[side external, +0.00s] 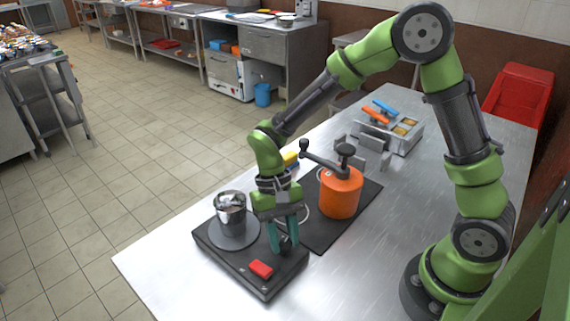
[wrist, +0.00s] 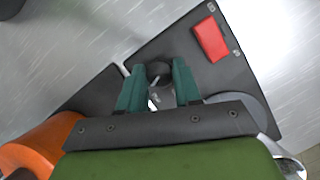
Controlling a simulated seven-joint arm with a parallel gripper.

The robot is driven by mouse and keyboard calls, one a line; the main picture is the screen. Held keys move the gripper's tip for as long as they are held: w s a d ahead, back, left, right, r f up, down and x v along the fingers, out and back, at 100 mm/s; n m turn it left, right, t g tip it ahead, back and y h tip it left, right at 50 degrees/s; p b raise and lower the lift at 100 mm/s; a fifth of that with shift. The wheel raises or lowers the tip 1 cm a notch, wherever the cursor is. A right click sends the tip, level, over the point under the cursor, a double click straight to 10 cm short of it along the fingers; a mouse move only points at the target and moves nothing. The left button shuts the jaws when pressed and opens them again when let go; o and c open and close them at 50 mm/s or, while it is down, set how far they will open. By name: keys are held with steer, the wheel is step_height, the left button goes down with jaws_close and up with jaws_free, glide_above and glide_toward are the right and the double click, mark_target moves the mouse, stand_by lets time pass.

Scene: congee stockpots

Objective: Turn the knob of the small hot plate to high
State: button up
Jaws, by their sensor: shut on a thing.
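The small hot plate (side external: 237,268) is a black slab near the table's front left edge, with a round grey heating disc (side external: 222,241) and a red rectangular switch (side external: 261,269). A shiny metal pot (side external: 231,212) stands on the disc. My gripper (side external: 286,243) points down at the right part of the hot plate. Its teal fingers are shut on the dark round knob (wrist: 158,70), seen between the fingertips in the wrist view. The fingers mostly hide the knob in the side view. The red switch also shows in the wrist view (wrist: 211,39). I cannot read the knob's setting.
An orange pot-like device (side external: 341,196) with a crank handle on top stands on a black mat (side external: 316,235) close right of my gripper. A metal tray unit (side external: 400,137) stands farther back. The table's right half is largely clear.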

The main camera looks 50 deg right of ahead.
steer(key=n+h, duration=0.1)
steer(key=n, duration=0.1)
steer(key=n+h, duration=0.1)
steer(key=n, duration=0.4)
steer(key=shift+a+h, duration=0.25)
steer(key=shift+h, duration=0.15)
steer(key=n+h, duration=0.1)
steer(key=n, duration=0.2)
steer(key=n+h, duration=0.1)
steer(key=n, duration=0.2)
steer(key=shift+a+n+t, duration=0.15)
steer(key=shift+n+t, duration=0.25)
steer(key=o, duration=1)
steer(key=shift+o, duration=0.2)
steer(key=shift+r, duration=0.1)
steer(key=v, duration=1.6)
steer(key=shift+a+r, duration=0.25)
steer(key=shift+r, duration=0.1)
